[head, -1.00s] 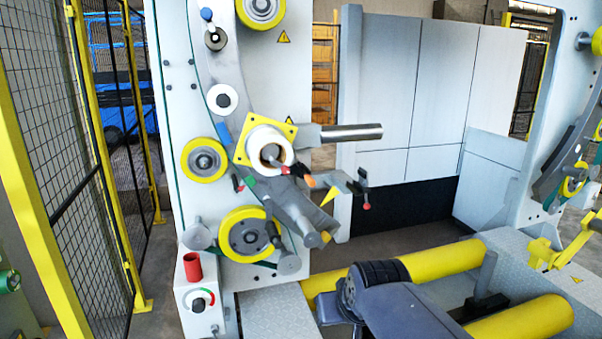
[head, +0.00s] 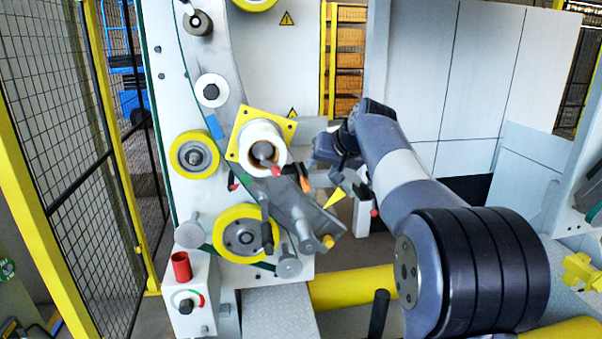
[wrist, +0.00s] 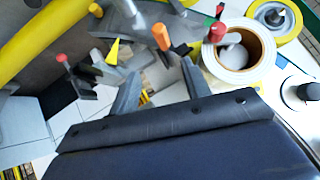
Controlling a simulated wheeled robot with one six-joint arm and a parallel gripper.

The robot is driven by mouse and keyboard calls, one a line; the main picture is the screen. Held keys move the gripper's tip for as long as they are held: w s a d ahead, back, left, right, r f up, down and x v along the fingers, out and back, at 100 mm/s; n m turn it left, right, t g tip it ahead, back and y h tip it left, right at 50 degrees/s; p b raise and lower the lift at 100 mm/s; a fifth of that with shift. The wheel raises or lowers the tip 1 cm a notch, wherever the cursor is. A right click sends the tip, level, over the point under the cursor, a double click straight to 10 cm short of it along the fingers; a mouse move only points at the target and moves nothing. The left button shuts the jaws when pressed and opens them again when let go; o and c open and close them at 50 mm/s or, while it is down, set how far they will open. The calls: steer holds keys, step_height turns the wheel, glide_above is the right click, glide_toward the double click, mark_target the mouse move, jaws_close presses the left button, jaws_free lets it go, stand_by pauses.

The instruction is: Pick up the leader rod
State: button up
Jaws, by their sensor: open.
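I cannot tell for sure which part is the leader rod. A thin dark rod with a red tip (head: 374,212) stands at a small grey stand right of the coil spool; its red end shows at the upper left in the wrist view (wrist: 62,58). My gripper (wrist: 160,66) is open and empty, its two grey fingers spread. In the head view it is left of that stand and close to the right of the white spool (head: 258,137), partly hidden by its own wrist. An orange-tipped handle (wrist: 161,37) lies ahead, between the fingers in the picture, apparently beyond them.
A yellow pointer (head: 334,198) and a red-capped part (wrist: 217,32) are close to my gripper. Yellow-rimmed rollers (head: 195,157) sit on the white machine panel. A yellow floor roller (head: 350,286) lies below.

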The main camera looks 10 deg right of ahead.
mark_target(306, 179)
steer(key=p+x, duration=0.1)
steer(key=x, duration=0.1)
steer(key=p+x, duration=0.1)
steer(key=x, duration=0.2)
steer(key=p+x, duration=0.1)
steer(key=x, duration=0.2)
steer(key=shift+w+a+f, duration=0.1)
steer(key=shift+w+a, duration=0.05)
steer(key=shift+a, duration=0.3)
steer(key=shift+w+a+f, duration=0.1)
steer(key=shift+w+f, duration=0.2)
steer(key=shift+f, duration=0.05)
steer(key=shift+c, duration=0.6)
jaws_close()
